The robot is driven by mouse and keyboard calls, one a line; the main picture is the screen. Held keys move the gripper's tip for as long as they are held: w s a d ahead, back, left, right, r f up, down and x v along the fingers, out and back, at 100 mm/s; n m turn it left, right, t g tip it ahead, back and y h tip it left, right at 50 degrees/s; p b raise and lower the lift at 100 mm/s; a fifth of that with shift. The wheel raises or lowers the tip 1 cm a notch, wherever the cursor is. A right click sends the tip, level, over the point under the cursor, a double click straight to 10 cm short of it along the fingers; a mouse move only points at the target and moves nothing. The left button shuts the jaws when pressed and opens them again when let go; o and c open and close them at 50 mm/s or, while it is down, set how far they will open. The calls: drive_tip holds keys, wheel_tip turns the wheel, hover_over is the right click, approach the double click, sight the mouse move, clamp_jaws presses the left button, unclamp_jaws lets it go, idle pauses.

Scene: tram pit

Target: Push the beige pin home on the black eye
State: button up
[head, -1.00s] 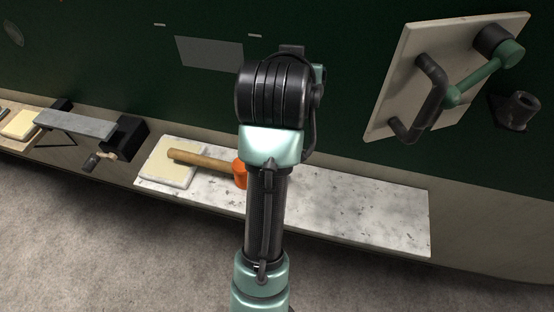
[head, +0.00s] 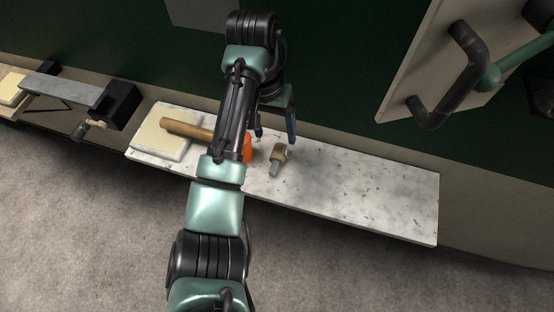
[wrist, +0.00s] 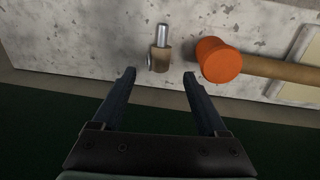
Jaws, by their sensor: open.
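The beige pin (head: 279,154), a tan head with a grey metal shank, lies on the speckled bench right of the mallet. In the wrist view the pin (wrist: 160,59) lies just beyond my fingertips, its tan head nearer me and its shank pointing away. My gripper (head: 275,130) is open, above the back part of the bench; in the wrist view its two fingers (wrist: 160,75) are apart and empty, one to each side of the pin's line. A dark fitting on the wall, perhaps the black eye (head: 543,97), is cut off at the right edge of the head view.
An orange-headed mallet (head: 187,129) lies close to the pin, its handle on a cream pad (head: 160,143). The speckled bench (head: 370,202) is clear to the right. A wall panel (head: 408,75) with a black handle (head: 466,75) and green lever stands out at upper right.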

sight(278, 151)
drive_tip(key=f, duration=0.7)
drive_tip(key=shift+s+d+f, duration=0.15)
drive_tip(key=shift+d+f, duration=0.05)
drive_tip(key=shift+d, duration=0.15)
drive_tip(key=shift+c, duration=0.2)
clamp_jaws()
